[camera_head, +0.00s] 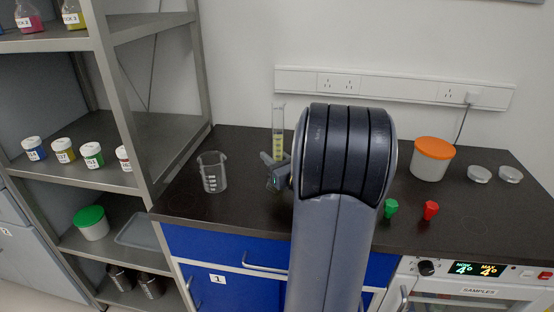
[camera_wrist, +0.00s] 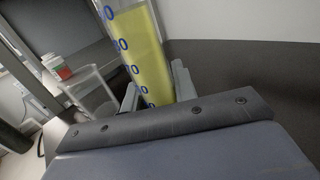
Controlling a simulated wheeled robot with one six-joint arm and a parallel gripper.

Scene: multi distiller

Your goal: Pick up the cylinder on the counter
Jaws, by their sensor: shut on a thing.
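A clear graduated cylinder (camera_head: 279,122) with yellow liquid and blue markings stands upright at the back of the dark counter (camera_head: 240,152). It also shows large in the wrist view (camera_wrist: 140,52), between the fingers. My gripper (camera_head: 276,171) is shut on the cylinder; in the wrist view (camera_wrist: 154,95) one finger is at each side of it. The lower end of the cylinder is hidden behind my gripper, so I cannot tell whether it touches the counter. My arm hides part of the counter.
A glass beaker (camera_head: 212,174) stands left of my gripper. An orange-lidded tub (camera_head: 433,160), two clear dishes (camera_head: 479,174), a green stopper (camera_head: 391,208) and a red stopper (camera_head: 430,210) are to the right. A metal shelf (camera_head: 112,95) with jars stands left; a wall socket rail (camera_head: 395,88) runs behind.

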